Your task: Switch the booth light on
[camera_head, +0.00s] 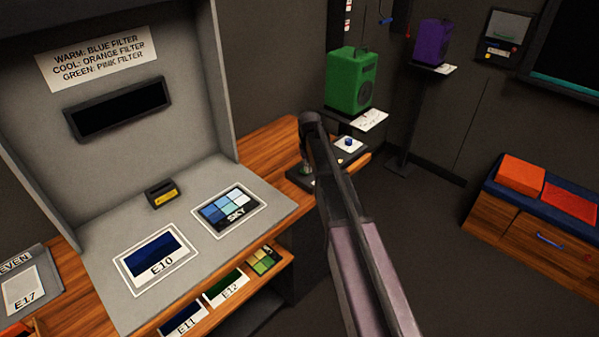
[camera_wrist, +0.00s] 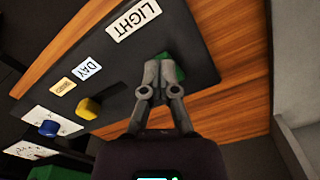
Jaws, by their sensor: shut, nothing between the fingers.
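The viewing booth (camera_head: 210,70) is a grey box on a wooden desk. The display window (camera_head: 118,108) on its back wall is black. A dark control panel (camera_wrist: 200,35) lies on the desk to the right of the booth. It carries a LIGHT label (camera_wrist: 133,20), a DAY label (camera_wrist: 87,69) and a yellow button (camera_wrist: 88,109). A green button (camera_wrist: 180,73) shows beside and partly behind my fingertips. My gripper (camera_wrist: 163,60) is shut and empty, pointing at the panel by the green button. I cannot tell whether it touches. In the head view my arm hides much of the panel.
A SKY card (camera_head: 228,210) and an E10 card (camera_head: 156,257) lie on the booth floor near a small black device (camera_head: 163,193). A green speaker (camera_head: 350,80) stands behind my arm.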

